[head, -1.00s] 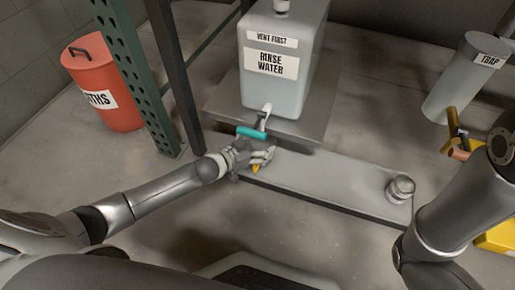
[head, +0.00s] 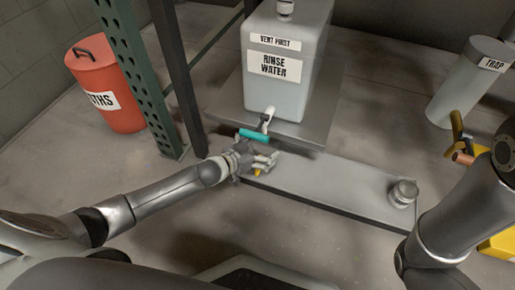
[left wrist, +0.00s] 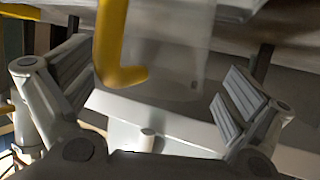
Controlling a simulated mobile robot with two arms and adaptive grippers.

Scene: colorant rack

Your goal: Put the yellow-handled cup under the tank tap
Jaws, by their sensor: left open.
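The cup's yellow handle (left wrist: 118,65) shows between the fingers of my left gripper (left wrist: 165,100) in the left wrist view. The pale, see-through cup body (left wrist: 175,55) lies beside it. The fingers are spread, with gaps to the handle and cup. In the head view my left gripper (head: 267,163) is at the left end of the low grey shelf, just below the tank tap (head: 267,117). Only a bit of yellow shows under it; the cup body is hidden there. The tank (head: 288,85) reads RINSE WATER.
A teal bar (head: 253,135) sits at the tap, close above my left gripper. A round metal piece (head: 403,193) stands at the right end of the low shelf (head: 330,184). A green post (head: 143,80) and red bin (head: 106,85) are left; a TRAP canister (head: 467,85) is right.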

